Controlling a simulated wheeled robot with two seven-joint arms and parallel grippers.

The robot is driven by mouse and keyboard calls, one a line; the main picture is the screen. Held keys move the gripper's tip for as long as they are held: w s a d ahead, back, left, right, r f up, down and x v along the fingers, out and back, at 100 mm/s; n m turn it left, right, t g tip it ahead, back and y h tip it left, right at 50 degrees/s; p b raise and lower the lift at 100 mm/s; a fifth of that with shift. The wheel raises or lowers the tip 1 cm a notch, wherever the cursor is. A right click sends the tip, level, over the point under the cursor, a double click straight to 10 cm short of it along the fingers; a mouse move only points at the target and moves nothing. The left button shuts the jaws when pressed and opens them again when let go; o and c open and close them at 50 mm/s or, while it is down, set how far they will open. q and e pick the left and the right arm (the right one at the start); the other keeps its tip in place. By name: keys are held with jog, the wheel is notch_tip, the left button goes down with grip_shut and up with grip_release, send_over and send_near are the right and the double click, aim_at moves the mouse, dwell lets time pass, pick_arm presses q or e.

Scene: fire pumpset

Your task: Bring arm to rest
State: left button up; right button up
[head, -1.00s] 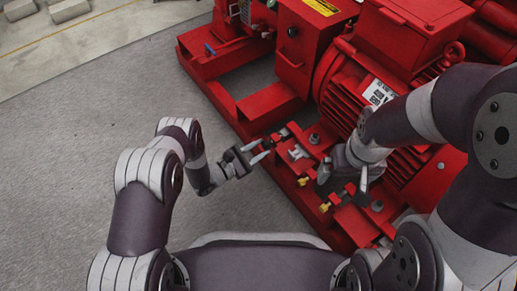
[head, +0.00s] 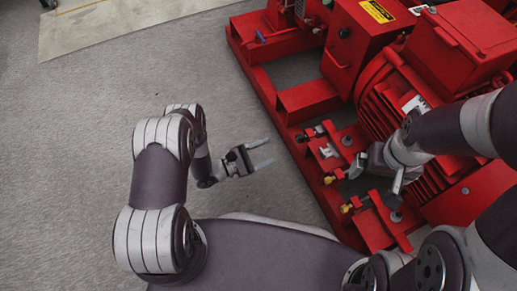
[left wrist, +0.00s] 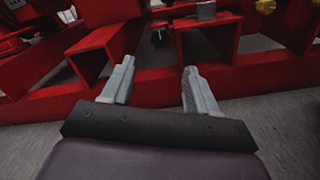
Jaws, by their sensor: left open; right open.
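My left gripper (head: 262,155) is open and empty over the grey floor, just left of the red pumpset frame. In the left wrist view its two fingers (left wrist: 158,85) are spread, with the red frame rail beyond them and nothing between them. My right gripper (head: 378,180) is open over the red base of the pumpset, by the brass-coloured fittings and close to the motor. Whether its fingers touch any fitting cannot be told.
The red pumpset (head: 440,65) with its motor fills the right side. Its frame rail (head: 268,105) runs along the left edge. Brass-coloured fittings (head: 329,180) sit on the base. Open grey floor (head: 90,130) lies to the left, with a pale strip (head: 110,25) at the back.

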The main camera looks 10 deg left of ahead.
pick_arm(q)
jog(key=shift+v, duration=1.5)
